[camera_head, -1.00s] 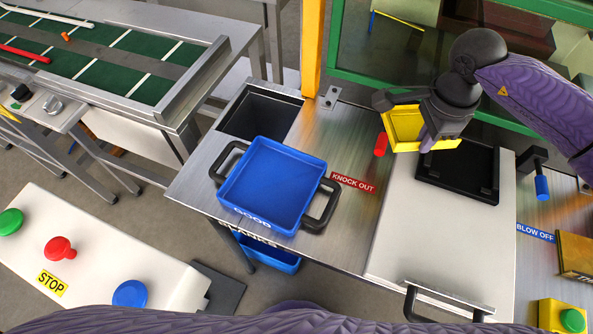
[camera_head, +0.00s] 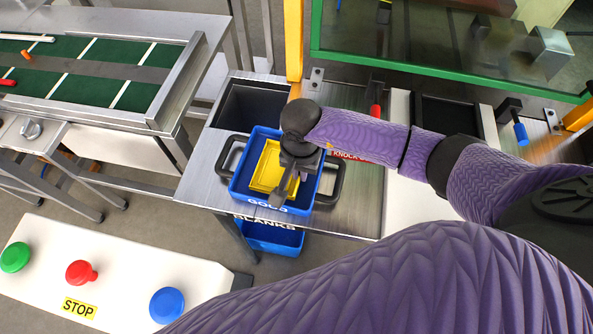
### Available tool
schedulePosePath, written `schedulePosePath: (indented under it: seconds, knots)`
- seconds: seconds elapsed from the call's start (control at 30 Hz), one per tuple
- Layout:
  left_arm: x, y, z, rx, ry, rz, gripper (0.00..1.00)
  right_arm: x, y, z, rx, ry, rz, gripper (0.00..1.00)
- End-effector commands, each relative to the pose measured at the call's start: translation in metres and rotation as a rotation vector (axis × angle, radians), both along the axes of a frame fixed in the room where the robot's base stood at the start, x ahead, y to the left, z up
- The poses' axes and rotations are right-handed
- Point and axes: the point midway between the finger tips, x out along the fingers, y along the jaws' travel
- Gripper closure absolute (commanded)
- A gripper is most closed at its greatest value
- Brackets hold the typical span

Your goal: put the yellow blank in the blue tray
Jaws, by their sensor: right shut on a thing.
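The yellow blank (camera_head: 264,166), a shallow square piece with a raised rim, is within the outline of the blue tray (camera_head: 240,186) in the head view. My right gripper (camera_head: 283,188) is shut on the blank's right side and covers part of it. I cannot tell whether the blank touches the tray's floor. My left gripper is not in view.
A dark open bin (camera_head: 250,106) lies behind the tray. Below the table edge hangs another blue bin (camera_head: 268,237) marked BLANKS. A red lever (camera_head: 375,111) and a black recess (camera_head: 447,112) are to the right. A button panel (camera_head: 123,277) stands front left.

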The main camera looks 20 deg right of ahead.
Motion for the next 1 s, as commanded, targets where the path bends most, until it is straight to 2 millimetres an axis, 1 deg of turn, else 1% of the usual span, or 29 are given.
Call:
schedulePosePath:
  seconds: [0.03, 0.23, 0.33, 0.4, 0.47, 0.5, 0.53, 0.77, 0.83, 0.87, 0.93, 1.0]
  knots:
    - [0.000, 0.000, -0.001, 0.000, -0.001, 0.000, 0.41, 0.000, 0.000, -0.004, 0.000, 0.000, -0.001, 1.00]
    - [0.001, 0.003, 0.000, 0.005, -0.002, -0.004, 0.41, 0.001, 0.000, -0.003, -0.001, -0.002, -0.001, 1.00]
    - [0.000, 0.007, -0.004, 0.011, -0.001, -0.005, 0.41, 0.001, 0.000, -0.006, -0.001, -0.002, -0.001, 1.00]
    - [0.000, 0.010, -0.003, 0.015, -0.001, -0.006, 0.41, 0.000, 0.000, -0.006, -0.001, -0.001, -0.001, 0.84]
    - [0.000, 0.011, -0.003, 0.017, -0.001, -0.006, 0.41, 0.000, 0.000, -0.005, -0.001, -0.001, -0.001, 0.71]
    - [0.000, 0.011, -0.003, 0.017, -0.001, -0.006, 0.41, 0.000, 0.000, -0.005, -0.001, -0.001, -0.001, 0.62]
    - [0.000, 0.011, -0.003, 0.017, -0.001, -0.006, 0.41, 0.000, 0.000, -0.005, -0.001, -0.001, -0.001, 0.59]
    - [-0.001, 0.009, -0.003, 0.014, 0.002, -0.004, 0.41, 0.000, 0.000, -0.005, -0.001, -0.001, -0.001, 0.59]
    - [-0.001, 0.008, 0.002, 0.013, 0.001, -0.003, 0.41, 0.001, 0.000, 0.000, 0.000, -0.002, -0.002, 0.59]
    - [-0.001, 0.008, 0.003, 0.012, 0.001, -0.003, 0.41, 0.001, 0.000, 0.004, 0.000, -0.004, -0.001, 0.59]
    - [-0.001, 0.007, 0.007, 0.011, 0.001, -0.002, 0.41, 0.002, -0.001, 0.019, -0.001, -0.007, 0.000, 0.59]
    - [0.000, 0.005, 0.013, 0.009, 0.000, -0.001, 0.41, 0.002, -0.001, 0.040, 0.000, -0.009, 0.001, 0.59]
